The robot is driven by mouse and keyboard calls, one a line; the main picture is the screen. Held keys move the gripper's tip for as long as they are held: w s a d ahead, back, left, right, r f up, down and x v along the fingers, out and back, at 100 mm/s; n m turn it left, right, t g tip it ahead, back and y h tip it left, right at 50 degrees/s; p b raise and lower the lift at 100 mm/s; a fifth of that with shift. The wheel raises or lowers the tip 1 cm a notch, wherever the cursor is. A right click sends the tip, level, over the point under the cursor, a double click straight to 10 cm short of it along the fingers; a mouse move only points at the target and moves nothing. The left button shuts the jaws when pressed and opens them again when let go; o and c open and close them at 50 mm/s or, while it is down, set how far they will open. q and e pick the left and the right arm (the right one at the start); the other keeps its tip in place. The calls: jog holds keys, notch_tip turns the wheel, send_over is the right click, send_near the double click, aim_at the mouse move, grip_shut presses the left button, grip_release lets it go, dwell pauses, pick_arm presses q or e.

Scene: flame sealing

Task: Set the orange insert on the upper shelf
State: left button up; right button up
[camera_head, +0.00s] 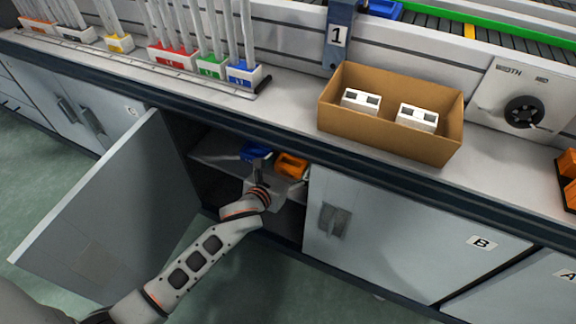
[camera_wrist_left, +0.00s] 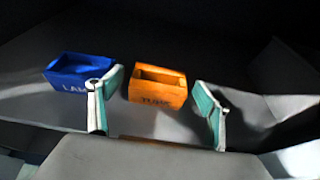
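The orange insert (camera_head: 291,164) sits on the upper shelf (camera_head: 212,150) inside the open cabinet, to the right of a blue insert (camera_head: 255,150). In the left wrist view the orange insert (camera_wrist_left: 158,90) stands upright, with dark lettering on its front. My left gripper (camera_head: 272,174) reaches into the cabinet just in front of it. Its two fingers are spread on either side of the orange insert, with a visible gap on each side. The left finger is close to the blue insert (camera_wrist_left: 80,72). My right gripper is out of view.
The cabinet door (camera_head: 105,215) stands open at the left; door B (camera_head: 410,230) is closed at the right. On the counter above are a cardboard box (camera_head: 388,138) with two white pieces and a row of coloured racks (camera_head: 172,55). The cabinet interior is dark.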

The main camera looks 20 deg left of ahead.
pick_arm(q)
jog(key=shift+r, duration=0.15)
jog(key=shift+s+r, duration=0.15)
jog(key=shift+s, duration=0.05)
jog(key=p+v, duration=0.4)
jog(key=v, duration=0.7)
jog(key=shift+s, duration=0.3)
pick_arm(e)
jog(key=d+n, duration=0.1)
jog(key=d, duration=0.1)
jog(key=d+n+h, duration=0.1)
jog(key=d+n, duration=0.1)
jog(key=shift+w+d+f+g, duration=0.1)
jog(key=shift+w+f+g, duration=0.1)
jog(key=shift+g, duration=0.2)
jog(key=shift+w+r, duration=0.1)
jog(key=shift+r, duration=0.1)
